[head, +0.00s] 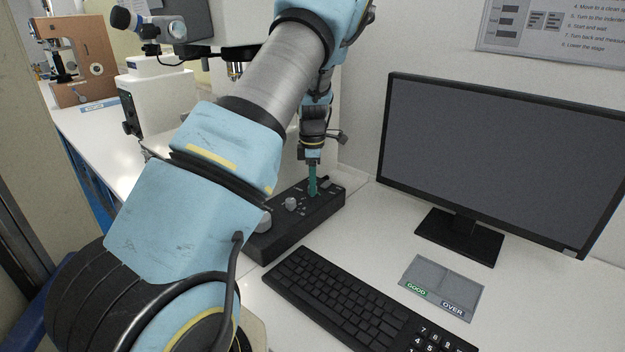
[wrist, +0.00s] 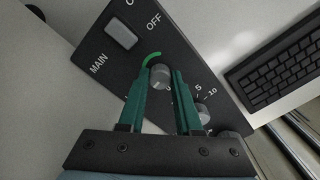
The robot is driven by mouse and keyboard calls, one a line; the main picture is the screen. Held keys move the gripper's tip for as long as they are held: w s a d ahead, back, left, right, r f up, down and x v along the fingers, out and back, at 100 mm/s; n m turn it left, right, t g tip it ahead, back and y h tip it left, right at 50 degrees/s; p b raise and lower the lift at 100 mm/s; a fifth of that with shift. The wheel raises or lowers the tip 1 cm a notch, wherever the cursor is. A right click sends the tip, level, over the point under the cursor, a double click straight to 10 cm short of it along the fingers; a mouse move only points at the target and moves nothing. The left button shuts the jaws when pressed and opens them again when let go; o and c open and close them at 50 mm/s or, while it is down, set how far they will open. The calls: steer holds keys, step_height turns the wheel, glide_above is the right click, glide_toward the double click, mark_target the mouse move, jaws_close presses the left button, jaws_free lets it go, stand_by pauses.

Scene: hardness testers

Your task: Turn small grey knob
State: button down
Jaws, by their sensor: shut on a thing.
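The black control box (head: 322,210) lies on the white table and also fills the middle of the wrist view (wrist: 195,72). The small grey knob (wrist: 160,76) stands on its top face between my green fingertips, beside a green arc mark. My gripper (wrist: 161,78) is shut on this knob, one finger on each side. In the head view my gripper (head: 312,192) points down onto the box, and the held knob is hidden there. Another grey knob (wrist: 203,113) stands close by on a numbered scale; in the head view it appears to be the one nearer the front (head: 291,203).
A larger grey knob (head: 263,222) sits at the box's near end. A light rocker switch (wrist: 121,33) is by the MAIN and OFF labels. The keyboard (head: 345,305), monitor (head: 485,155) and GOOD/OVER pad (head: 442,288) lie to the right. A microscope-like tester stands behind my arm.

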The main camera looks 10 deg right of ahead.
steer(key=n+p, duration=0.3)
steer(key=n, duration=0.3)
steer(key=shift+r, duration=0.15)
steer(key=n+p, duration=0.2)
steer(key=n, duration=0.4)
stand_by(0.3)
steer(key=c, duration=0.6)
jaws_free()
step_height(320, 180, up, 11)
steer(key=b, duration=0.3)
steer(key=shift+f, duration=0.2)
